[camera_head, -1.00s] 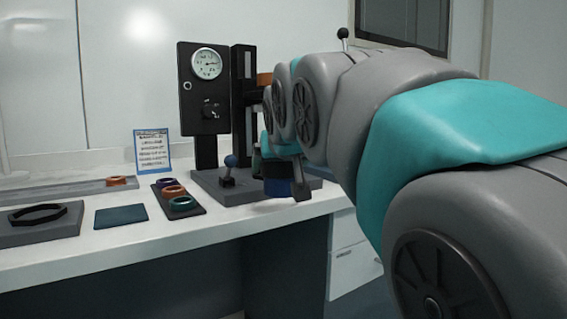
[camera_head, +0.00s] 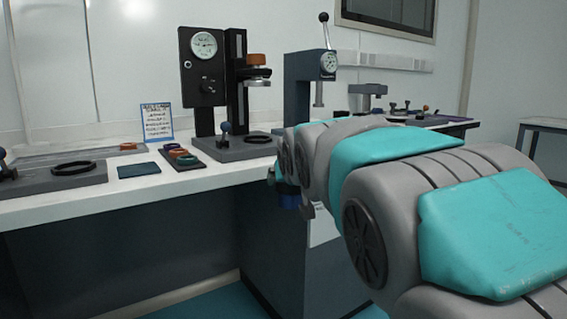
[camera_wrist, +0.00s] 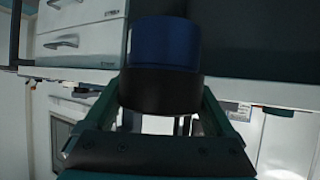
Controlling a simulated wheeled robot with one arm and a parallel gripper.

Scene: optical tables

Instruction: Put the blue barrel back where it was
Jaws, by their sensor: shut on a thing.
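The blue barrel (camera_wrist: 165,42) has a blue end and a dark band, and fills the upper middle of the wrist view. My gripper (camera_wrist: 159,104) is shut on it, with one teal finger on each side of the dark part. My arm hides most of my gripper there.
The white bench (camera_head: 90,205) carries a dark tray with coloured rings (camera_head: 183,157), a blue mat (camera_head: 138,170), a grey block with a black ring (camera_head: 73,168) and a gauge stand (camera_head: 204,85). A lever press (camera_head: 299,90) stands behind my arm. The floor in front is clear.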

